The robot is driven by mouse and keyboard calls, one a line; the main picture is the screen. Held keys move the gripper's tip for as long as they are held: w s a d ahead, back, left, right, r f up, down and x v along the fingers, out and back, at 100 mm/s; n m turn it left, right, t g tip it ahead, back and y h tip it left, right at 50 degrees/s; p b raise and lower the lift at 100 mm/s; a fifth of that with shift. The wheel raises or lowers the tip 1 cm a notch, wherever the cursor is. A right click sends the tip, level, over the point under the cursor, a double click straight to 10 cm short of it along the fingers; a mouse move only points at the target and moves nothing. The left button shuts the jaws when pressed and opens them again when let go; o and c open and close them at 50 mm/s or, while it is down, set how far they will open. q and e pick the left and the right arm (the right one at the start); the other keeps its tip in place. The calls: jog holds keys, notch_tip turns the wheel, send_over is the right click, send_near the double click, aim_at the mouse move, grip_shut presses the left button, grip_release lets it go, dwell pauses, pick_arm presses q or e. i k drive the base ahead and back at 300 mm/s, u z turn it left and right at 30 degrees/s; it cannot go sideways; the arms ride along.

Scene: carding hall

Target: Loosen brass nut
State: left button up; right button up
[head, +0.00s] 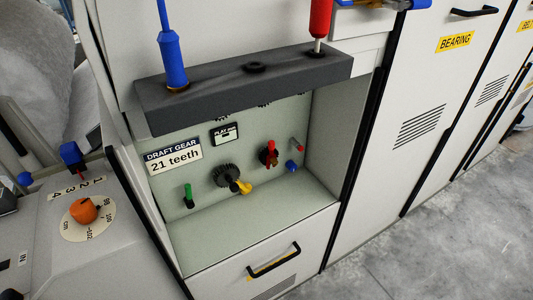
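No clearly brass nut can be made out. A small yellow part (241,187), which may be the nut or a handle on it, sits at the front of a dark toothed gear (226,174) on the recess's pale back wall. To its right, a red handle (271,154) sits on a dark brownish round base. A blue-handled tool (172,62) and a red-handled tool (320,18) stand upright in a dark grey rack (214,88) above, with an empty hole between them. Neither of my grippers shows in the head view.
A green peg (188,195), a red peg (298,145) and a blue knob (292,166) stick out in the recess. The recess floor (250,220) is clear. A drawer handle (274,261) projects below. An orange dial (84,210) is on the left panel.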

aim_at(273, 161)
jog(key=k, duration=0.5)
jog(key=z, duration=1.25)
jog(key=i, duration=0.95)
jog(key=u, duration=1.65)
